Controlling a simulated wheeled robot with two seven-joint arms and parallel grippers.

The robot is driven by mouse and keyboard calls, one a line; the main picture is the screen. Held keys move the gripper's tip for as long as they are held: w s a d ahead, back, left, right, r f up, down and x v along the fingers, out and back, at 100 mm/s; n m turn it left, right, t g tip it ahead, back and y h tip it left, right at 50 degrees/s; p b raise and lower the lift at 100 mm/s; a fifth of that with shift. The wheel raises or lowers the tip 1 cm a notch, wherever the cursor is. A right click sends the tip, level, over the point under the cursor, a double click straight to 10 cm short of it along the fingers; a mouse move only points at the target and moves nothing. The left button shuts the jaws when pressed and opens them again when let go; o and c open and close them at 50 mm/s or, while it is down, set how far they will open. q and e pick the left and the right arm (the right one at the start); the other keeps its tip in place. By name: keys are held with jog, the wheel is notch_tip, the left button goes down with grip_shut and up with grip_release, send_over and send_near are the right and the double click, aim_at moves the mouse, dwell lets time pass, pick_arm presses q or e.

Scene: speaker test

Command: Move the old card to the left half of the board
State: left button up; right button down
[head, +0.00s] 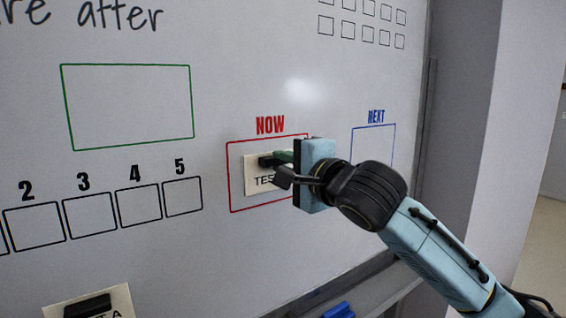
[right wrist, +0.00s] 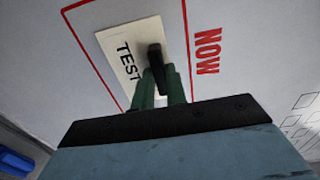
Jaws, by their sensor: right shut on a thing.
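A white card (head: 256,173) with a black handle and lettering starting "TES" sits inside the red NOW box on the whiteboard (head: 225,110). In the right wrist view the same card (right wrist: 117,42) reads "TEST", partly hidden. My right gripper (head: 283,159) is shut on the card's black handle; its green fingers show in the right wrist view (right wrist: 160,88). The card appears flat against the board. Another white card (head: 123,298) with a black handle is cut off at the lower left; "TA" shows on it. I cannot tell which is called old. My left gripper is out of view.
An empty green box (head: 130,108) is left of the NOW box, above numbered squares (head: 138,207). A blue NEXT box (head: 373,145) is on the right, partly behind my right gripper. A blue object (head: 338,311) lies on the ledge below the board.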

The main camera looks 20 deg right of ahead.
jog(key=shift+s+d, duration=0.1)
jog(key=shift+s, duration=0.05)
jog(key=v, duration=0.6)
jog(key=shift+s, duration=0.35)
dwell(1.3)
dwell(0.3)
